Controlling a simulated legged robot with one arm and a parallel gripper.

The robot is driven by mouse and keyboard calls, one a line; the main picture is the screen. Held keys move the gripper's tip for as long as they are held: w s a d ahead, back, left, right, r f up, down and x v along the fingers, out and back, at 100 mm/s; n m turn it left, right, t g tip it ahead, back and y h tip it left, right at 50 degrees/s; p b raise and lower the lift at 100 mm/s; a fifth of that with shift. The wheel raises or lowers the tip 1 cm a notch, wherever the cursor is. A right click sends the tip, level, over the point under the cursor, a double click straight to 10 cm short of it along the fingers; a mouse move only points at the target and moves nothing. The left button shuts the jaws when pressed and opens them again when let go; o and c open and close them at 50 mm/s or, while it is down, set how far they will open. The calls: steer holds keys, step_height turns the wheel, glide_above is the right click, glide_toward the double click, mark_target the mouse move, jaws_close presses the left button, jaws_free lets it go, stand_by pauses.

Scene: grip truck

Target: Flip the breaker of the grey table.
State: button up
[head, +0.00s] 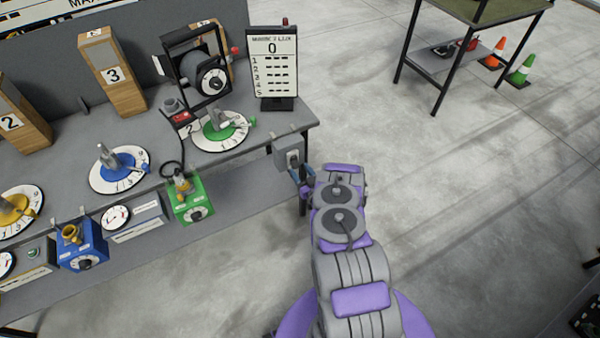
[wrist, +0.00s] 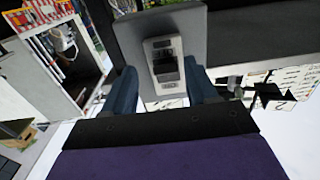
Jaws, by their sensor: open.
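The grey table (head: 240,150) stands at the left in the head view. Its breaker is a small grey box (head: 287,158) fixed at the table's right end. In the wrist view the breaker (wrist: 166,66) shows a dark switch on a light plate, set in a grey housing. My gripper (wrist: 160,68) is open, with one blue finger on each side of the switch plate. I cannot tell whether the fingers touch it. In the head view my purple and grey arm reaches to the breaker, and my gripper (head: 303,176) is partly hidden behind the wrist.
The grey table carries round numbered dials, such as a green one (head: 221,131), wooden blocks (head: 112,72) and a score sign (head: 273,62). A green box (head: 187,200) sits at its front edge. Another table (head: 470,55) and cones (head: 521,70) stand far right. The floor between is clear.

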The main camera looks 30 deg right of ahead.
steer(key=shift+w+a+r, duration=0.1)
steer(key=shift+w+a, duration=0.45)
steer(key=shift+w, duration=0.05)
steer(key=shift+d, duration=0.35)
steer(key=c, duration=0.6)
steer(key=shift+a, duration=0.2)
steer(key=c, duration=0.5)
steer(key=shift+o, duration=0.2)
